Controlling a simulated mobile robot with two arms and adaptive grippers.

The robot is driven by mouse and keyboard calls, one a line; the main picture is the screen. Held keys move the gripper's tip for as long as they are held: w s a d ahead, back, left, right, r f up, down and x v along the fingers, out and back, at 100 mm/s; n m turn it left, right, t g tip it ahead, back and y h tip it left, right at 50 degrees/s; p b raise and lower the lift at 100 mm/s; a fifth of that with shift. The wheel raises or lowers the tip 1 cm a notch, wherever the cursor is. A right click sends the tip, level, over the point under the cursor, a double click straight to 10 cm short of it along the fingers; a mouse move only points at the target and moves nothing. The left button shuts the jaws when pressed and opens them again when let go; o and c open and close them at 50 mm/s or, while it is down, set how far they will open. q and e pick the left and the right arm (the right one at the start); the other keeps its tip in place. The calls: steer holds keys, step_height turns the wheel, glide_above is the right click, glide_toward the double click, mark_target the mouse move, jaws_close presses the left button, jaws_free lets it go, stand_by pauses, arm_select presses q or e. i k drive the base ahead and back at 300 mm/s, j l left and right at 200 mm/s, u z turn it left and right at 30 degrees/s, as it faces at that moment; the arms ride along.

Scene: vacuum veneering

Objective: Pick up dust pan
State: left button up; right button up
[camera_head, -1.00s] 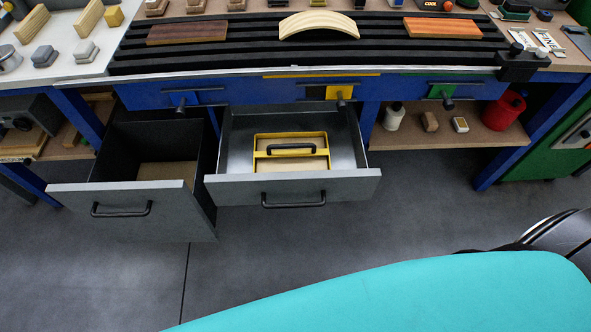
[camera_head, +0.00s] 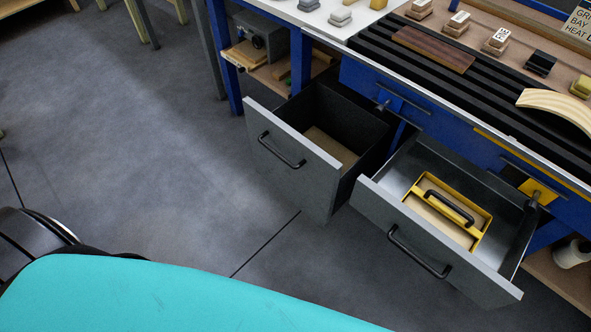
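I see no dust pan in the head view. Two grey drawers stand pulled out from under the bench. The left drawer (camera_head: 290,150) is deep, and the visible part of its floor looks bare. The right drawer (camera_head: 424,238) is shallower and holds a yellow tray with a black handle (camera_head: 482,232). Neither my left nor my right gripper is in view.
The blue workbench (camera_head: 376,73) carries a black slatted bed with a brown wood strip (camera_head: 433,48) and a pale curved piece (camera_head: 556,107). A grey machine (camera_head: 257,40) sits on the lower shelf. The grey floor (camera_head: 120,130) at left is open.

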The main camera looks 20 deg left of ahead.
mark_target(468, 227)
steer(key=u, duration=0.7)
steer(key=l+z, duration=0.1)
steer(key=z, duration=1.4)
